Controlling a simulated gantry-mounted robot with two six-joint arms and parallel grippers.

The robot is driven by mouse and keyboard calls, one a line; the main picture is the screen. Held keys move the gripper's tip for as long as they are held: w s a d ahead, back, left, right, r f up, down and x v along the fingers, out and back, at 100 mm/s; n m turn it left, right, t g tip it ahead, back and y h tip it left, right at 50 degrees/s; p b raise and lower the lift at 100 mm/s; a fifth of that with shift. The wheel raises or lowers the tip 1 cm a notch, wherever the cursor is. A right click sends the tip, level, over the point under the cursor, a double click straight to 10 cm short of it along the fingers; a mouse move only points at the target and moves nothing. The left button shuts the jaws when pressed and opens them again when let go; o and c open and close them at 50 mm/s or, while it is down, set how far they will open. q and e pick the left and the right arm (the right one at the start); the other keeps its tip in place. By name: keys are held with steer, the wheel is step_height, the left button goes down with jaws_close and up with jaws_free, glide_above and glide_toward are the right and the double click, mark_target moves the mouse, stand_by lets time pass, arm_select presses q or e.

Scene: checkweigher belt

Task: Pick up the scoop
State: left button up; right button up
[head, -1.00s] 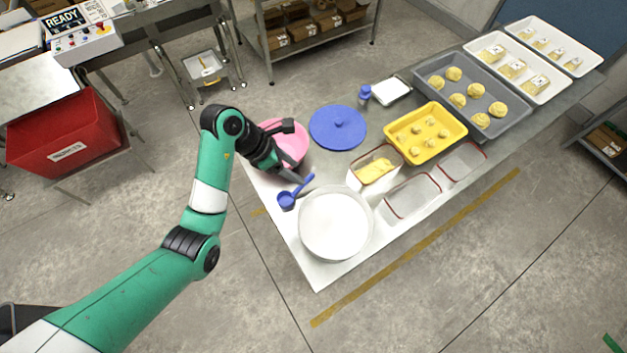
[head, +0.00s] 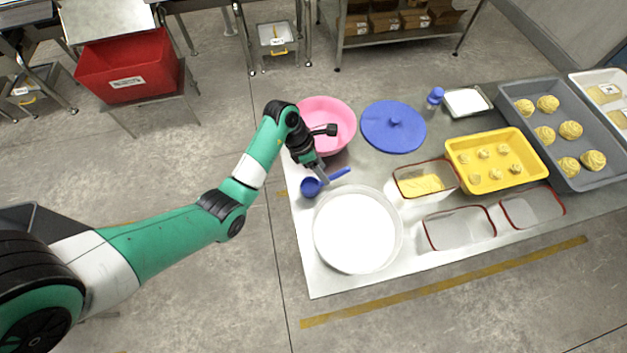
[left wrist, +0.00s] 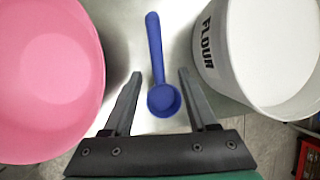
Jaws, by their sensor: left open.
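The blue scoop (head: 312,187) lies on the metal table between the pink bowl (head: 328,122) and the white flour tub (head: 357,230). Its handle points up and right in the head view. My left gripper (head: 322,177) is just over the scoop. In the left wrist view the gripper (left wrist: 160,85) is open, its fingers on either side of the scoop (left wrist: 157,60). The scoop's cup lies between the fingers and its handle points away. I cannot tell the height of the fingers above the table. My right gripper is not in view.
A blue lid (head: 393,127) lies behind the scoop. A clear container with yellow contents (head: 420,184), a yellow tray (head: 497,161) and a grey tray (head: 580,140) stand to the right. The pink bowl and flour tub (left wrist: 225,60) closely flank the gripper.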

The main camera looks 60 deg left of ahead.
mark_target(329, 177)
arm_select(q)
steer(key=shift+w+d+f, duration=0.1)
steer(key=shift+w+f, duration=0.05)
steer(key=shift+f, duration=0.25)
steer(key=b+x, duration=0.2)
steer(key=x, duration=0.3)
steer(key=shift+w+f+b, duration=0.1)
steer(key=shift+w+b, duration=0.05)
steer(key=shift+b, duration=0.15)
jaws_close()
